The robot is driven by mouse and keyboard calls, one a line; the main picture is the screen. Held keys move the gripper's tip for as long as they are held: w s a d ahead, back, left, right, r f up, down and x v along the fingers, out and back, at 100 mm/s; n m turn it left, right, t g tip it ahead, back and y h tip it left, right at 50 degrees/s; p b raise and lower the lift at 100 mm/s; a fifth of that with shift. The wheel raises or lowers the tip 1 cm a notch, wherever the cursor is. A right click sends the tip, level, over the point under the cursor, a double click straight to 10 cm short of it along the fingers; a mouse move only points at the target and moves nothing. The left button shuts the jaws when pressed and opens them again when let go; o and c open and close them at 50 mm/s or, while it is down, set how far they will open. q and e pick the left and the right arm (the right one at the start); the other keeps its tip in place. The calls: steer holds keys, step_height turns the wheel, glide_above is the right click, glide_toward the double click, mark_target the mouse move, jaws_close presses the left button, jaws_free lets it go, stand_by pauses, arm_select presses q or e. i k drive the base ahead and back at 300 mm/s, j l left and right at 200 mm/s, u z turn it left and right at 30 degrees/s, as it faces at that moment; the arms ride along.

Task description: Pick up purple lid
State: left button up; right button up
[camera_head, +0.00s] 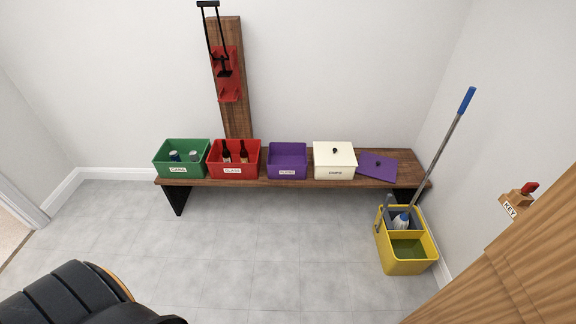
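The purple lid (377,166) lies flat and slightly turned on the right part of the wooden bench (408,170). It has a small dark knob (378,163) on top. The open purple bin (287,161) stands on the bench further left, with a label on its front. A white bin with its lid on (335,161) stands between the purple bin and the purple lid. Neither of my grippers is in view.
A green bin (181,172) with cans and a red bin (234,172) with bottles stand left on the bench. A yellow mop bucket (408,268) with a leaning mop stands before its right end. A black padded seat (62,295) is at lower left. The floor between is clear.

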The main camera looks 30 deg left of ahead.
mark_target(374, 166)
steer(key=i+j+z, duration=0.1)
steer(key=z, duration=0.6)
steer(key=i+j+z, duration=0.2)
steer(key=j, duration=0.45)
steer(key=i+j+z, duration=0.2)
steer(key=j, duration=0.5)
steer(key=i+j+z, duration=0.2)
steer(key=j, duration=0.55)
steer(key=j+z, duration=0.2)
steer(key=j, duration=0.5)
